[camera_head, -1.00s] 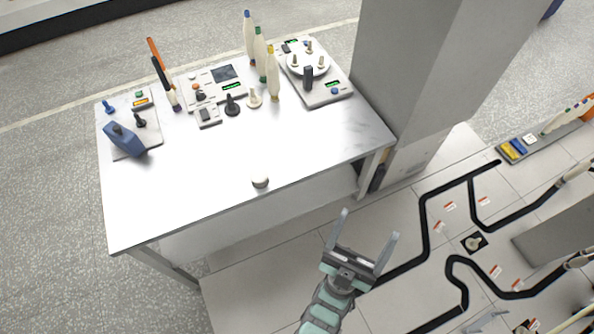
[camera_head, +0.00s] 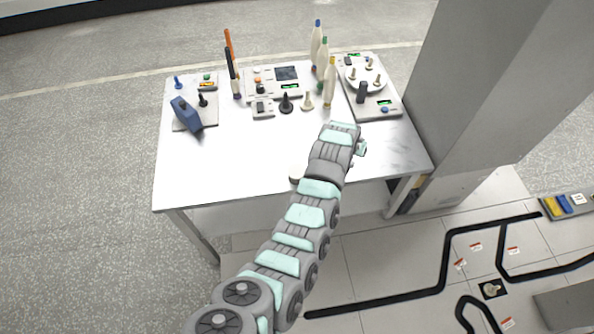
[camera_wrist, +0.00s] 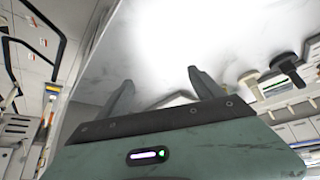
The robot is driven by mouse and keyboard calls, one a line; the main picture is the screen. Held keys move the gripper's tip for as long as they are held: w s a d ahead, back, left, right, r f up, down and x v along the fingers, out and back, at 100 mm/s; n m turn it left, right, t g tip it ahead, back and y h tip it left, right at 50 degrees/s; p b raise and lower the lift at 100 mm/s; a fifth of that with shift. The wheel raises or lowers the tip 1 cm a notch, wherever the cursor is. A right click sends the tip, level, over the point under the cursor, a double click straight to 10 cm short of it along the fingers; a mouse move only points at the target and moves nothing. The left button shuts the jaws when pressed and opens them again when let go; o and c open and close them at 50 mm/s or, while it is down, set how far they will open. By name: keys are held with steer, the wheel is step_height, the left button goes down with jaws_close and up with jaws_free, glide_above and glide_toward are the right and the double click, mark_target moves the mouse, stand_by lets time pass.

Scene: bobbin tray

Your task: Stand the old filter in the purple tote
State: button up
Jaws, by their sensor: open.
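I see no purple tote in either view, and nothing I can clearly tell as the old filter. My gripper shows in the wrist view (camera_wrist: 160,86) with its two fingers apart and nothing between them. The white tabletop (camera_wrist: 150,50) lies beyond the fingers. In the head view my arm reaches over the front of the white table (camera_head: 230,160), and the fingers are mostly hidden behind my wrist. A small pale round object (camera_head: 295,176) lies at the table's front edge, partly hidden by my arm.
A black knob (camera_head: 286,103) and a beige knob (camera_head: 307,102) stand behind my wrist. Several bottle-shaped bobbins, including a yellow-tipped one (camera_head: 329,85), stand further back. A blue block device (camera_head: 186,115) sits at left, a dial device (camera_head: 372,95) at right. A grey pillar (camera_head: 470,90) rises at right.

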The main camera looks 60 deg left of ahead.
mark_target(297, 170)
steer(key=s+r+g+h, duration=0.1)
steer(key=s, duration=0.5)
steer(key=s+a+r+g+h, duration=0.1)
steer(key=s+r+g, duration=0.1)
steer(key=s, duration=0.3)
steer(key=s+a+r+g+h+p, duration=0.1)
steer(key=s+r+g, duration=0.1)
steer(key=s, duration=0.4)
steer(key=shift+s+a+r+n+h, duration=0.2)
steer(key=shift+s+n+h, duration=0.1)
steer(key=shift+n, duration=0.1)
steer(key=shift+s+d+f, duration=0.1)
steer(key=shift+s+f, duration=0.05)
steer(key=shift+s, duration=0.1)
steer(key=shift+f, duration=2.95)
step_height(297, 170, down, 5)
steer(key=shift+s+d+r+b, duration=0.1)
steer(key=shift+d+r+b, duration=0.1)
steer(key=shift+b, duration=0.6)
steer(key=c, duration=1.5)
steer(key=shift+r, duration=0.1)
